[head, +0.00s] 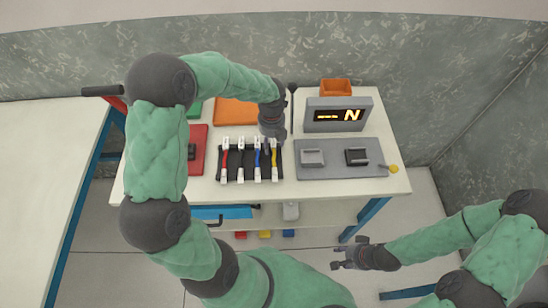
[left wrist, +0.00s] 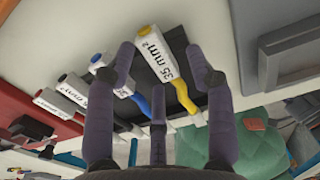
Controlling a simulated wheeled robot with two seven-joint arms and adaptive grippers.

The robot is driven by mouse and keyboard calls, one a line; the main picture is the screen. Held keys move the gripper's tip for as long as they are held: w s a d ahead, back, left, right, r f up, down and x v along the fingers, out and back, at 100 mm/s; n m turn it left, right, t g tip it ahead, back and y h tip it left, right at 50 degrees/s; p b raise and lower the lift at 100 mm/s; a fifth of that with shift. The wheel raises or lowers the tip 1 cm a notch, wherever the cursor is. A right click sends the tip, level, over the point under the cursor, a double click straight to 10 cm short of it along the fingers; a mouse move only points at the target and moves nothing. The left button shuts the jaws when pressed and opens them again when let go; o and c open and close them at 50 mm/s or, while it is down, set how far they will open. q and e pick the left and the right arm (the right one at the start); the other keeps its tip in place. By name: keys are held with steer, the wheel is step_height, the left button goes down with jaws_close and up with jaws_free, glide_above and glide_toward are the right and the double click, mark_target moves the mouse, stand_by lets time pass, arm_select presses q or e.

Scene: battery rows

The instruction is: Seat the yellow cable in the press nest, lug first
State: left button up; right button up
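The yellow cable (head: 274,173) lies at the right end of a black rack (head: 249,177), in a row of cables. In the left wrist view the yellow cable (left wrist: 188,103) carries a white tag (left wrist: 155,55) reading 35 mm². My left gripper (head: 271,139) is over its far end; in the wrist view its fingers (left wrist: 165,65) are spread either side of the tag, with no visible grip. A grey plate (head: 335,174) to the right bears a light grey block (head: 312,157) and a dark block (head: 357,156); which is the press nest is unclear. My right gripper (head: 350,255) is open and empty, off the table's front.
Red, white-tagged and blue cables (head: 257,160) lie close left of the yellow one. A red tray (head: 197,160) is further left. A grey display box (head: 338,114) stands behind the plate. A yellow-knobbed lever (head: 393,168) sticks out at the plate's right. An orange bin (head: 336,86) is at the back.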

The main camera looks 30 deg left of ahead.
arm_select(q)
jaws_close()
steer(key=shift+r, duration=0.15)
